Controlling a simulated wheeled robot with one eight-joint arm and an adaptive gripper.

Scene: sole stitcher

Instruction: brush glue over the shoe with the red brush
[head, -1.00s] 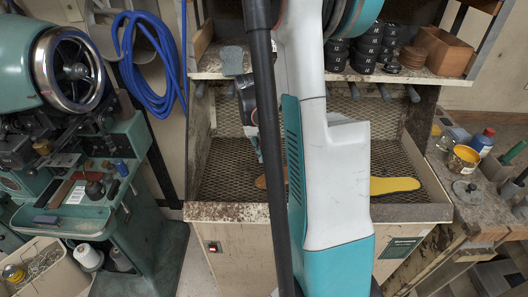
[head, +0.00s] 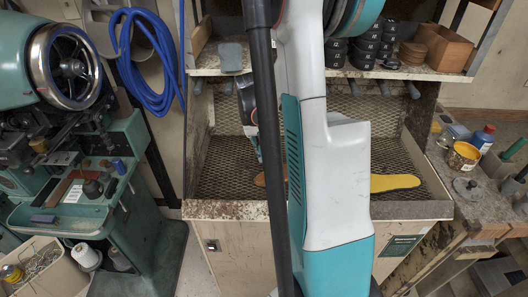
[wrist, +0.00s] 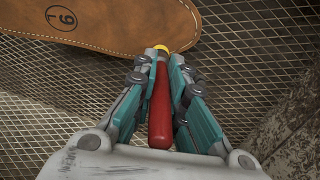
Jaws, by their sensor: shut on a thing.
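In the wrist view my gripper (wrist: 161,65) is shut on the red brush (wrist: 160,112). The brush's yellow end shows just past the fingertips, at the near edge of a brown stitched sole marked 6 L (wrist: 115,30). I cannot tell whether it touches. The brown sole lies on the mesh tray and runs out of the wrist view at the top left. In the head view only a bit of the brown sole (head: 260,180) shows, as my arm hides most of it and the brush.
A yellow sole (head: 394,182) lies on the mesh tray (head: 222,180) right of my arm. An open can with yellow contents (head: 463,157) stands on the right bench, with a blue bottle (head: 484,136) near it. A shelf with black tins (head: 365,45) is above. A green machine (head: 65,70) stands left.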

